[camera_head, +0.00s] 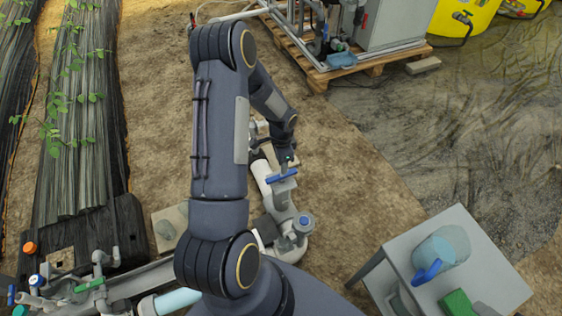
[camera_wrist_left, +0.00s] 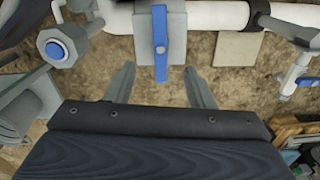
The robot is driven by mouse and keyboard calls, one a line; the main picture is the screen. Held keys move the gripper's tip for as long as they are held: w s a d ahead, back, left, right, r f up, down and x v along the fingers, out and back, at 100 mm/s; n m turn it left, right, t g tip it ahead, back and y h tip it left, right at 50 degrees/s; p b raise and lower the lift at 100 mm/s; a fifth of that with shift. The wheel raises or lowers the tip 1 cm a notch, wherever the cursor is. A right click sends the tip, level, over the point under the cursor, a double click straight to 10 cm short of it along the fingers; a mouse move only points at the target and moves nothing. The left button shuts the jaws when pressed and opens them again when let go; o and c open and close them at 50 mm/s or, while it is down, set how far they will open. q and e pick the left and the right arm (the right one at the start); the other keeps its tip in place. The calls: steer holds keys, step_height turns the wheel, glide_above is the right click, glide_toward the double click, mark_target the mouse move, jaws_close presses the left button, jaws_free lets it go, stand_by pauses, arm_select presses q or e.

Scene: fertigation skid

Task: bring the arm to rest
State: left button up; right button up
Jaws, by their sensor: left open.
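My left arm (camera_head: 220,150) reaches across the middle of the head view, bent at its elbow. The same blue handle shows in the head view (camera_head: 282,176), near the end of my arm. My right gripper is not in view.
A blue-capped grey fitting (camera_head: 304,222) stands close to the valve. A grey side table (camera_head: 395,250) at lower right carries a pale blue jug (camera_head: 445,246) and a green block (camera_head: 458,303). A pallet skid (camera_head: 320,75) stands at the back. Open soil (camera_head: 365,190) lies between.

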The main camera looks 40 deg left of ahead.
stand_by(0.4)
arm_select(q)
steer(key=s+d+r+n+t+h, duration=0.1)
steer(key=s+d+r+n, duration=0.15)
steer(key=r, duration=0.75)
steer(key=s+d+r+n+t, duration=0.1)
steer(key=s+d+r+n, duration=0.15)
steer(key=r, duration=0.75)
steer(key=s+d+r+n+t+h, duration=0.2)
steer(key=s+d+r, duration=0.35)
steer(key=s, duration=0.25)
steer(key=s+d+r+n+t+h, duration=0.1)
steer(key=s+d+r+n+t, duration=0.1)
steer(key=s+d+r, duration=0.35)
step_height(320, 180, up, 25)
steer(key=s+p, duration=0.1)
steer(key=p, duration=2.5)
steer(key=shift+s+f+m, duration=0.15)
steer(key=shift+s+m, duration=0.15)
